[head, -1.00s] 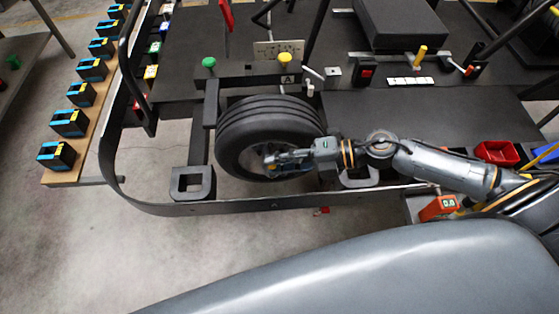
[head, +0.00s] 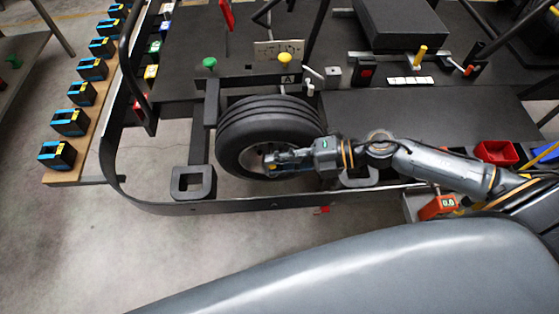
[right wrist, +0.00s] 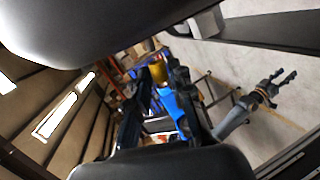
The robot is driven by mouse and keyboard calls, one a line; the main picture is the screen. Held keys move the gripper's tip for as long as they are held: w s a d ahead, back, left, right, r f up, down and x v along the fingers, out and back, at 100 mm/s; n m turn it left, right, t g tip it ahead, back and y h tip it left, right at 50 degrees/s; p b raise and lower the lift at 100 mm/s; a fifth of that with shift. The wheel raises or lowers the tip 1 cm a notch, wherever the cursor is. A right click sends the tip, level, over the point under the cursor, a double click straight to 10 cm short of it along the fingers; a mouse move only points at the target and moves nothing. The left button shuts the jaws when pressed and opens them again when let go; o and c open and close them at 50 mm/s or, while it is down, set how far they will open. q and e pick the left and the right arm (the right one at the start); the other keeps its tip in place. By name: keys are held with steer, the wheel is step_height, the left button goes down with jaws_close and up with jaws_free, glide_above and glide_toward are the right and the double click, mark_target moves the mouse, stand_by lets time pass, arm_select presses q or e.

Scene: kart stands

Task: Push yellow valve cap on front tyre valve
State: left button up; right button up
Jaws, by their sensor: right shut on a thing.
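The front tyre (head: 268,112) is black and stands in the kart's frame in the head view. My right gripper (head: 272,160) reaches in from the right at the tyre's lower face, near the wheel's hub. The yellow valve cap (right wrist: 157,70) shows between its fingers in the right wrist view, and the right gripper (right wrist: 160,85) is shut on it. The tyre valve cannot be made out, so I cannot tell whether the cap touches it. My left gripper (right wrist: 276,88) hangs open and empty at the right of the wrist view, away from the wheel.
The kart's curved bumper rail (head: 240,207) runs in front. A red bin (head: 496,151) lies at the right. Bare floor is free at lower left.

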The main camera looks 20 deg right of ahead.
steer(key=shift+p, duration=0.3)
steer(key=shift+w+d+f+b, duration=0.15)
steer(key=shift+w+d+b, duration=0.1)
steer(key=shift+w, duration=0.45)
steer(key=shift+w+d+f+b, duration=0.15)
steer(key=shift+w+b, duration=0.05)
steer(key=shift+w, duration=0.45)
steer(key=o, duration=0.8)
steer(key=shift+c, duration=0.2)
steer(key=shift+d, duration=0.1)
steer(key=v, duration=1.2)
